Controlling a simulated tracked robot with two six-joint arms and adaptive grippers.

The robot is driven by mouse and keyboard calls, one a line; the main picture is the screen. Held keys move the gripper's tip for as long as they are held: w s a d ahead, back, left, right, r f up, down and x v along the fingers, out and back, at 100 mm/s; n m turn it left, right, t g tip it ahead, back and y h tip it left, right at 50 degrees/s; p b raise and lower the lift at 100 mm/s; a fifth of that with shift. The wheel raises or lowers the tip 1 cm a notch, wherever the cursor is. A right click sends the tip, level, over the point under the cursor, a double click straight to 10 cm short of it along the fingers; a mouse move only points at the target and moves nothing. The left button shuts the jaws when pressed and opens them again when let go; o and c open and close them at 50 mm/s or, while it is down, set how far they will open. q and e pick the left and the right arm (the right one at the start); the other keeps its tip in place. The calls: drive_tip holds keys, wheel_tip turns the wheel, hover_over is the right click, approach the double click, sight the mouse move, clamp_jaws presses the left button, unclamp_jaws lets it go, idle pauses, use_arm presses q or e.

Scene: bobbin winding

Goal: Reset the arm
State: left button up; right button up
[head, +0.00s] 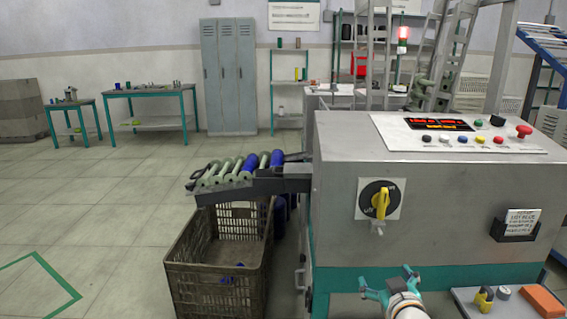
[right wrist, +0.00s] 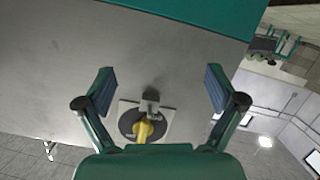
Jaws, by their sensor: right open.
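My right gripper (head: 389,282) is at the bottom of the head view, in front of the machine's teal lower band. Its two teal fingers are spread with nothing between them. In the right wrist view the open fingers (right wrist: 160,82) face the grey machine panel. The rotary switch (head: 381,201) has a yellow handle on a black disc and stands almost upright. A small grey padlock-like piece (head: 377,229) hangs below it. The switch also shows between the fingers in the right wrist view (right wrist: 144,129), apart from them. My left gripper is not in view.
The grey machine (head: 335,165) fills the right side. On top are a red-lit display (head: 438,124) and several buttons. A chute (head: 250,187) with green and blue bobbins is above a crate (head: 215,281). A shelf (head: 515,305) at bottom right holds small items. Floor at left is clear.

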drive_tip(key=s+a+f+g+y, duration=0.1)
drive_tip(key=s+a+f+g, duration=0.3)
drive_tip(key=f, duration=0.9)
drive_tip(key=s+f+g+y, duration=0.1)
drive_tip(key=s+f+g, duration=0.3)
drive_tip(key=f, duration=0.8)
drive_tip(key=s+a+f+m+g+y, duration=0.1)
drive_tip(key=s+a+f+g+y, duration=0.2)
drive_tip(key=s+f, duration=0.9)
drive_tip(key=s+a+m+g, duration=0.3)
drive_tip(key=s+a, duration=0.2)
drive_tip(key=s, duration=0.6)
wheel_tip(320, 180, up, 26)
drive_tip(key=p, duration=2.5)
drive_tip(key=shift+d+f+m+p, duration=0.2)
drive_tip(key=shift+d+m+p, duration=0.05)
drive_tip(key=shift+m+p, duration=0.05)
drive_tip(key=shift+w, duration=0.1)
drive_tip(key=shift+c, duration=0.2)
